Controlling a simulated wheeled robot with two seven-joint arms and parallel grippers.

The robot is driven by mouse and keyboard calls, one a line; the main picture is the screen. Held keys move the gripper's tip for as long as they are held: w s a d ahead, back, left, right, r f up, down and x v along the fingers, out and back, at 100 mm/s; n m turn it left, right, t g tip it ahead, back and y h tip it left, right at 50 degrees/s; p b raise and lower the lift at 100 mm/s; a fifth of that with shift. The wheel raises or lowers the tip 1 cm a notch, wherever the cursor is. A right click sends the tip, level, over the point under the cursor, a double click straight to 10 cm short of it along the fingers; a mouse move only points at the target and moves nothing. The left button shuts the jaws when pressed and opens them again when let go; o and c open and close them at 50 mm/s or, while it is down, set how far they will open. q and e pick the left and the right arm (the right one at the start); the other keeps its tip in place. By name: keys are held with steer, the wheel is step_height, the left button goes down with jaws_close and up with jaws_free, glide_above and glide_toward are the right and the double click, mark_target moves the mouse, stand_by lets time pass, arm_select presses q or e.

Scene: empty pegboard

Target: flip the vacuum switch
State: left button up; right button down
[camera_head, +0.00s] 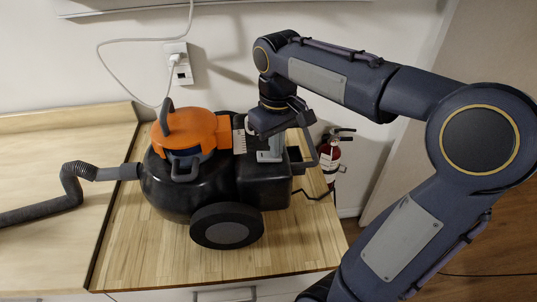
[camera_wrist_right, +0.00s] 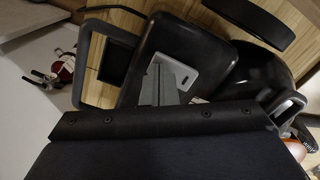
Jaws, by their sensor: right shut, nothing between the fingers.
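A vacuum with an orange top (camera_head: 188,135) and a black body (camera_head: 165,185) stands on the wooden counter. A light grey switch plate (camera_wrist_right: 186,71) is set in the black rear part of the vacuum in the right wrist view. It shows small under the gripper in the head view (camera_head: 264,157). My right gripper (camera_head: 275,153) points down at this plate, its grey fingers (camera_wrist_right: 157,80) shut and empty. The fingertips are at or very near the plate; I cannot tell whether they touch. The switch's position is unclear, partly hidden by the fingers. My left gripper is out of view.
A grey hose (camera_head: 75,180) runs left from the vacuum. A white cord goes up to a wall outlet (camera_head: 178,65). A red fire extinguisher (camera_head: 330,155) is beyond the counter's right end. Bare wooden counter (camera_head: 135,255) lies in front.

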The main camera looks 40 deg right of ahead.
step_height(320, 180, up, 7)
steer(key=p, duration=0.6)
stand_by(0.6)
steer(key=shift+s+a+f, duration=0.15)
steer(key=shift+s+f, duration=0.05)
steer(key=shift+s, duration=0.15)
steer(key=s+a+f+m+t+y+b, duration=0.2)
steer(key=s+a+f+t, duration=0.3)
steer(key=s+a+f, duration=0.5)
steer(key=s+y, duration=0.1)
steer(key=s, duration=0.1)
steer(key=shift+s+t+y+b, duration=0.3)
steer(key=shift+y+b, duration=0.05)
steer(key=shift+y, duration=0.05)
